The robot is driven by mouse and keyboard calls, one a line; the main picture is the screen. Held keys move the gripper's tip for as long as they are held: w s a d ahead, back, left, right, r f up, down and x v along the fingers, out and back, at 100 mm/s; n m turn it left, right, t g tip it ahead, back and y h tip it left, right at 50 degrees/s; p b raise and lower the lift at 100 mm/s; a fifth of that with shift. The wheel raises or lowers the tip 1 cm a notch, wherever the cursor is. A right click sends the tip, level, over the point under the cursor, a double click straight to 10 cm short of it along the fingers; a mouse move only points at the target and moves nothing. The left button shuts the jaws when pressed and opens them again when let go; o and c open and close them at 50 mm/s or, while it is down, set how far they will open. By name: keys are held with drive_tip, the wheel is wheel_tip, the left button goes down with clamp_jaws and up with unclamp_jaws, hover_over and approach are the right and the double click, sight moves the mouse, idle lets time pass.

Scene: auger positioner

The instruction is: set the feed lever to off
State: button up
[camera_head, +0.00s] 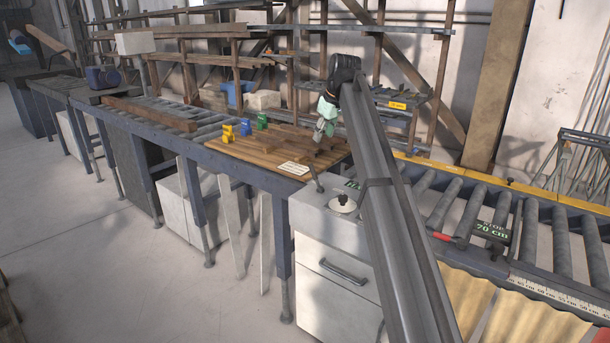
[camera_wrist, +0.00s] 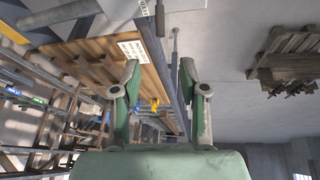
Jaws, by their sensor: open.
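The wooden board (camera_head: 235,152) carries yellow, blue and green pieces and a white label card (camera_head: 294,168). The white cabinet (camera_head: 330,247) stands before it. A roller conveyor with a red-handled stop (camera_head: 443,237) runs right. Wooden shelving stands behind.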

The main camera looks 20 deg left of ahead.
sight(313, 168)
drive_tip(key=p+x, duration=0.4)
drive_tip(key=x, duration=1.3)
drive_tip(key=shift+f, duration=0.15)
drive_tip(key=shift+c, duration=0.3)
clamp_jaws()
